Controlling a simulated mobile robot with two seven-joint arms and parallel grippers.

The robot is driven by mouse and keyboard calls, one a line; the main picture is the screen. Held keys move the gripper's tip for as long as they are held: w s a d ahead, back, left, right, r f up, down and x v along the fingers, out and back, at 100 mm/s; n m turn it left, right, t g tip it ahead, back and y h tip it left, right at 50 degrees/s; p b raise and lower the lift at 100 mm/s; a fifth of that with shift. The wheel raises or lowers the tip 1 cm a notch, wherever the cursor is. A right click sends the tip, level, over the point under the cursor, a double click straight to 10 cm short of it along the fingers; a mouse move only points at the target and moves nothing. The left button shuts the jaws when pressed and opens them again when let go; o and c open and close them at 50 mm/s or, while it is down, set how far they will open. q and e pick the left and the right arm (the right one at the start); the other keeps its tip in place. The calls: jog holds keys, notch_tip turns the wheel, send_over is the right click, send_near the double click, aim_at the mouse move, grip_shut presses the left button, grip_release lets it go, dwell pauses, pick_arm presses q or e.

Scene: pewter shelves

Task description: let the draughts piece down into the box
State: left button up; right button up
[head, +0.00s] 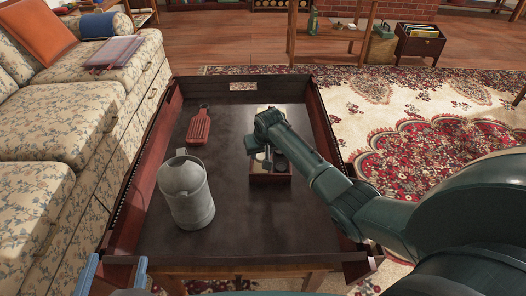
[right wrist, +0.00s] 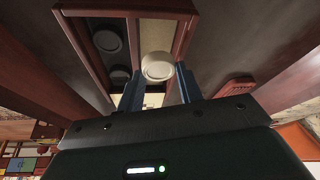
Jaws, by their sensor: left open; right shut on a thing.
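The white draughts piece (right wrist: 158,66) shows between the fingertips of my right gripper (right wrist: 160,80) in the right wrist view, and the gripper is shut on it. The wooden box (head: 270,180) stands on the dark tabletop, with my right gripper (head: 262,152) above it. In the right wrist view the box (right wrist: 184,28) has a dark compartment with black pieces (right wrist: 106,40) and a pale one. The white piece appears over the pale compartment; its height above the floor is unclear. My left gripper (head: 112,274) is open and empty at the lower left of the head view.
A grey metal jug (head: 187,192) stands left of the box. A red slatted paddle-like object (head: 199,126) lies behind the jug. Raised wooden sides (head: 328,125) border the dark tabletop (head: 235,225), whose front middle is clear. A floral sofa (head: 45,125) stands at the left.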

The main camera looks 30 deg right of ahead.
jog(key=shift+f, duration=0.15)
jog(key=o, duration=1)
jog(key=shift+r, duration=0.25)
pick_arm(q)
jog(key=g+y+p, duration=0.1)
jog(key=p, duration=0.1)
jog(key=a+n+g+p, duration=0.1)
jog(key=p, duration=0.1)
jog(key=s+n+g+y+p, duration=0.1)
jog(key=g+p, duration=0.1)
jog(key=shift+s+a+y, duration=0.1)
jog(key=shift+a+y, duration=0.2)
pick_arm(e)
jog(key=v, duration=1.2)
jog(key=shift+s+r, duration=0.15)
jog(key=shift+r, duration=0.2)
